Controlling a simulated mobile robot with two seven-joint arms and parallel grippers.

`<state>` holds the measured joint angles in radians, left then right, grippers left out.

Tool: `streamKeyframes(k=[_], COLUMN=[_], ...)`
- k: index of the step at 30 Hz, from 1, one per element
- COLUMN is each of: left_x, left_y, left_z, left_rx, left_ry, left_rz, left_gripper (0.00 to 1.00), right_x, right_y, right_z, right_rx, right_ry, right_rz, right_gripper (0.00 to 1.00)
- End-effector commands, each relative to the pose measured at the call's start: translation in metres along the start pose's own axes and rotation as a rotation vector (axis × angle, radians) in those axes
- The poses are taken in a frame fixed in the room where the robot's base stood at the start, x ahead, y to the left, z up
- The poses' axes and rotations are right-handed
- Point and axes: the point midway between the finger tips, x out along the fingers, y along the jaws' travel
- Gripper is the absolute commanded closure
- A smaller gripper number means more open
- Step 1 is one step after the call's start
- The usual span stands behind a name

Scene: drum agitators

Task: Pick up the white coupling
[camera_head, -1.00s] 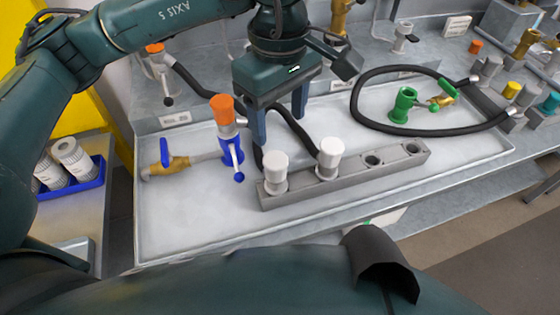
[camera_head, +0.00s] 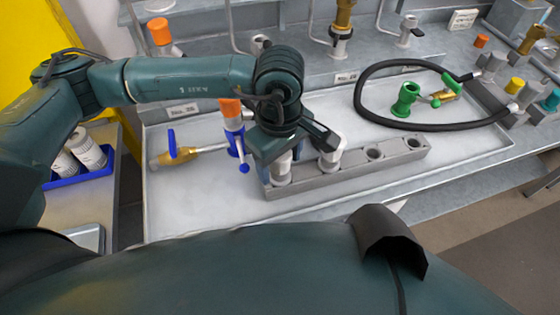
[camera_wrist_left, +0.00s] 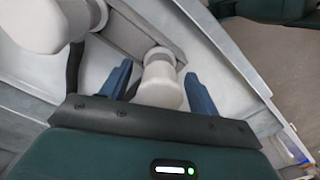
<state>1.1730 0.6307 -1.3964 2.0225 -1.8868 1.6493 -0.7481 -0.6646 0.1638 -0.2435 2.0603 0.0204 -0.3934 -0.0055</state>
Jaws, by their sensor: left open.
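Two white couplings stand upright in a grey holder block (camera_head: 390,163): the left coupling (camera_head: 281,172) at its left end and the right coupling (camera_head: 331,158) beside it. My left gripper (camera_wrist_left: 158,88) is open, with its two blue fingers on either side of a white coupling (camera_wrist_left: 160,86), which looks like the left one. I cannot tell whether the fingers touch it. The other coupling (camera_wrist_left: 58,22) shows large at the upper left of the left wrist view. In the head view my gripper hides the left coupling's top and partly covers the right one. My right gripper is not in view.
The block stands in a pale tray (camera_head: 200,212). An orange and blue valve (camera_head: 233,125) with a brass end stands close left of my gripper. A black hose loop (camera_head: 360,100) and a green fitting (camera_head: 405,98) lie to the right. The tray's front left is clear.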

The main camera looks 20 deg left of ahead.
Motion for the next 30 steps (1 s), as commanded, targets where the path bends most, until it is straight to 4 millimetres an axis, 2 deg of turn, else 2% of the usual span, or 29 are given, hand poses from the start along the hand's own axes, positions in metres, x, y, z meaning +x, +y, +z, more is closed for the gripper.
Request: streamKeyframes(k=[5, 25, 30], left_x=[0.0003, -0.0002, -0.0009], left_y=[0.0002, 0.0002, 0.0005], left_z=[0.0003, 0.0005, 0.0004], left_rx=[0.001, 0.001, 0.001], left_ry=[-0.001, -0.001, -0.001], left_rz=[0.000, 0.001, 0.002], left_gripper=[0.39, 0.93, 0.94], right_x=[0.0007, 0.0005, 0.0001], right_y=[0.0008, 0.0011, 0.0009], right_z=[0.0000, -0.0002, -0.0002], right_rx=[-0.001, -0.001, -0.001], right_ry=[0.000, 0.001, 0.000], right_rz=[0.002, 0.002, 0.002], right_gripper=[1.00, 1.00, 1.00])
